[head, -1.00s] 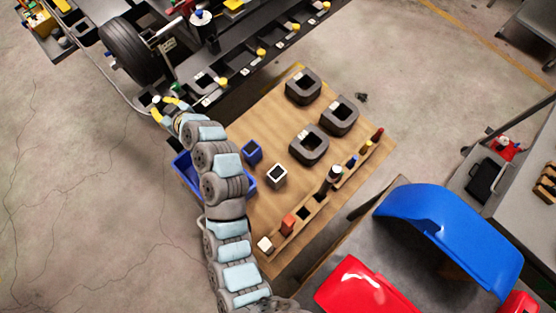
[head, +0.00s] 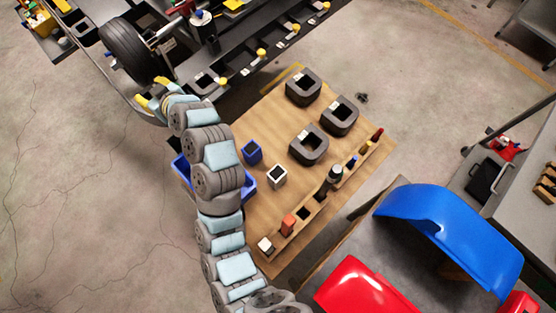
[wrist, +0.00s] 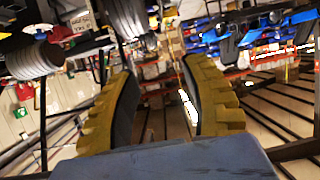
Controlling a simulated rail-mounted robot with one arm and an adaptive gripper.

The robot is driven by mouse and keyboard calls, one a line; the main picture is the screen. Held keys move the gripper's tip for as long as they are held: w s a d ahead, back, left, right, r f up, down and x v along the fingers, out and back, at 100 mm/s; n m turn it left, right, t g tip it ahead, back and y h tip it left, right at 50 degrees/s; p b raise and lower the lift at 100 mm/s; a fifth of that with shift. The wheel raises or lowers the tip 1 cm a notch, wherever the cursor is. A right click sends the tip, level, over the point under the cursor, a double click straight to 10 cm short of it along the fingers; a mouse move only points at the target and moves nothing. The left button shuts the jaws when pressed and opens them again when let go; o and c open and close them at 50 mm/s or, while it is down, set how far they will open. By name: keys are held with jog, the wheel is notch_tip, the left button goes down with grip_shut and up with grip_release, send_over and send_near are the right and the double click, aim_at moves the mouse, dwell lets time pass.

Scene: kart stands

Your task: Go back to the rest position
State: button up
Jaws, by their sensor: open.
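My gripper (head: 150,104) is at the far end of my arm, at the left of the head view, beside the kart frame and just below its tyre. In the wrist view its two yellow-backed fingers (wrist: 160,105) stand apart with nothing between them. The wrist camera looks out across the room rather than down at the table. My arm runs up from the bottom of the head view and hides part of the blue bin (head: 249,180).
A wooden table (head: 270,130) holds several dark square holders (head: 303,87), a blue cup (head: 252,151), a white cup (head: 277,177) and a row of small tools. The kart's tyre (head: 133,52) is close to my gripper. Blue (head: 450,235) and red (head: 362,290) panels lie at lower right. Open floor is at left.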

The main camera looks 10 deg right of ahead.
jog(key=shift+r, duration=1)
